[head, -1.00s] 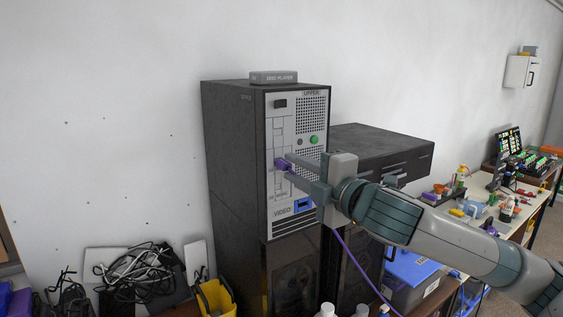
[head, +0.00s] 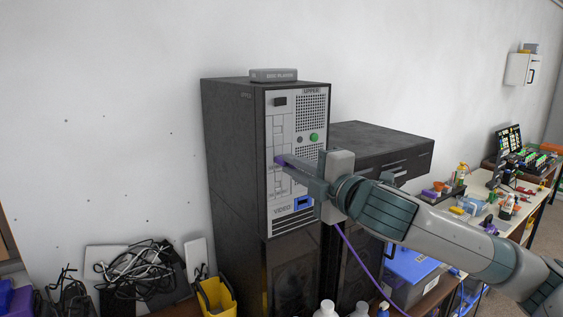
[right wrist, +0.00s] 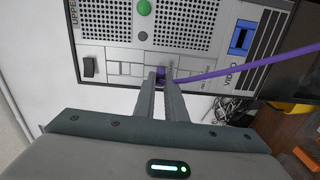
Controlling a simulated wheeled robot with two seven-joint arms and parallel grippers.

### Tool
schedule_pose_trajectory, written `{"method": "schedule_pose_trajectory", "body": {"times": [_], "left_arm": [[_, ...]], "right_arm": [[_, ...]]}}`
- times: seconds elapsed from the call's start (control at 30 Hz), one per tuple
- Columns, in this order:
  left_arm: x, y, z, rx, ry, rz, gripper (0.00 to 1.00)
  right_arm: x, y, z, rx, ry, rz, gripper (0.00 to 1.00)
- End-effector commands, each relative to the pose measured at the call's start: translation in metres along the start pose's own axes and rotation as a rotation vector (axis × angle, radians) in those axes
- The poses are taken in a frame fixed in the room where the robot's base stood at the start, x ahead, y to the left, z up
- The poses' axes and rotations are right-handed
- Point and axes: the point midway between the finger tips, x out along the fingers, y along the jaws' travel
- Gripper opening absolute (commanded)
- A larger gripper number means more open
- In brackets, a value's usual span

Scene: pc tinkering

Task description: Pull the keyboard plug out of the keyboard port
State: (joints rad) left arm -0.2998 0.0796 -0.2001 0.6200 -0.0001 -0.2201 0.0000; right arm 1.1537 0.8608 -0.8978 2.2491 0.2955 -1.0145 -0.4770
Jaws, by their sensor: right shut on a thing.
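The tall dark computer tower (head: 231,165) stands against the wall with a light grey port panel (head: 292,188). The purple keyboard plug (head: 279,162) is at the left part of this panel, mostly hidden by my fingers. In the right wrist view the plug (right wrist: 160,72) sits between my fingertips, against the panel. I cannot tell how deep it is in its port, which is hidden. My right gripper (head: 283,160) is shut on the plug. A purple cable (right wrist: 245,67) runs from the plug across the panel. My left gripper is not in view.
A blue video port (head: 304,203) is low on the panel. A disc player (head: 273,75) sits on top of the tower. A black case (head: 375,143) stands to the right, and a cluttered bench (head: 484,190) is beyond it.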

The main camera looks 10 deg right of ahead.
Motion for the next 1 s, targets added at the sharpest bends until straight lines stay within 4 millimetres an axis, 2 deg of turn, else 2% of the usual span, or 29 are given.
{"method": "schedule_pose_trajectory", "body": {"times": [1.0], "left_arm": [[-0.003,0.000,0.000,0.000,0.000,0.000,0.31]], "right_arm": [[-0.012,0.001,0.000,0.000,0.000,0.001,0.00]]}}
